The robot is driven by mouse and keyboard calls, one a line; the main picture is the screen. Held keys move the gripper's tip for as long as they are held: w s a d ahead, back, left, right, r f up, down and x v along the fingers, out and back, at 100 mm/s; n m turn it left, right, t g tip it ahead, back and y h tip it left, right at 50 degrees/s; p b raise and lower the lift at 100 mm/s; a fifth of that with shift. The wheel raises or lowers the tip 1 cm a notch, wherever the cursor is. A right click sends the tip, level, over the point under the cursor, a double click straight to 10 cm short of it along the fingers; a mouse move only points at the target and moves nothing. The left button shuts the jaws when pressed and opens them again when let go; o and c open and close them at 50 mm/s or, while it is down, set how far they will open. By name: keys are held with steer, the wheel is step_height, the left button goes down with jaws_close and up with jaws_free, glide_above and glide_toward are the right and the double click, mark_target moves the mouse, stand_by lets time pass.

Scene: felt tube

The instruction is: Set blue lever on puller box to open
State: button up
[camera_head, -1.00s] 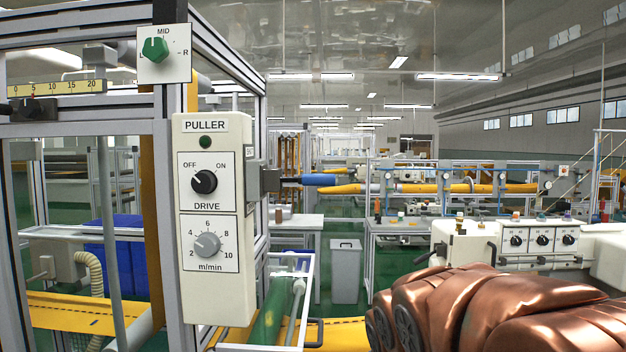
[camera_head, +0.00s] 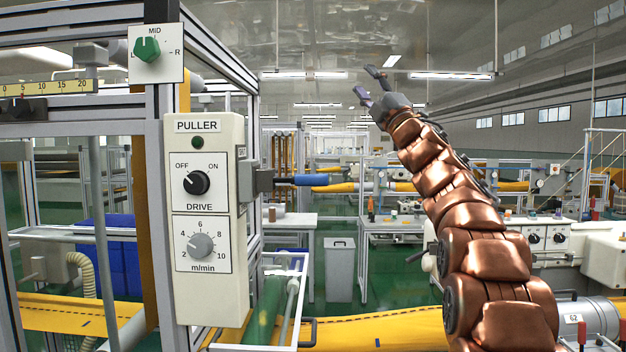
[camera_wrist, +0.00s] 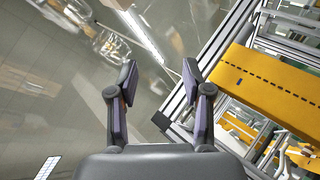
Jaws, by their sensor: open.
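The puller box (camera_head: 209,270) is a tall cream box on the frame at the left in the head view, with a DRIVE knob and an m/min knob on its front. The blue lever (camera_head: 308,180) sticks out to the right from a grey bracket on the box's right side, roughly level. My gripper (camera_head: 366,82) is raised above and to the right of the lever, clear of it, with its fingers apart and empty. In the wrist view my gripper (camera_wrist: 158,82) shows two spread fingers with nothing between them. I cannot make out the blue lever in the wrist view.
Metal frame posts (camera_head: 252,100) stand beside the box. A railing with a green roller (camera_head: 268,305) is below the lever. A grey bin (camera_head: 339,270) and worktables stand behind. The air right of the lever looks open.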

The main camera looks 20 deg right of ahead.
mark_target(313, 179)
steer(key=s+a+f+n+g+y, duration=0.2)
steer(key=s+a+n+g+y, duration=0.1)
steer(key=n+g+y, duration=0.5)
steer(key=s+a+f+n+g+y, duration=0.25)
steer(key=n+g+y, duration=0.2)
steer(key=n, duration=0.55)
steer(key=s+a+f+n+g+h, duration=0.15)
steer(key=f+n+g, duration=0.25)
steer(key=f, duration=0.4)
steer(key=s+a+f+n+g+h, duration=0.1)
steer(key=s+f+n+g+h, duration=0.2)
steer(key=f, duration=0.5)
steer(key=shift+g, duration=0.25)
steer(key=shift+w+d+p+x, duration=0.1)
steer(key=shift+w+x, duration=0.1)
steer(key=shift+x, duration=1.05)
steer(key=shift+w+d+p+x, duration=0.1)
steer(key=shift+w+x, duration=0.1)
steer(key=shift+x, duration=1.05)
steer(key=shift+w+p+x, duration=0.1)
steer(key=shift+w+x, duration=0.1)
steer(key=shift+x, duration=1.05)
steer(key=shift+r, duration=0.15)
steer(key=shift+c, duration=0.4)
jaws_close()
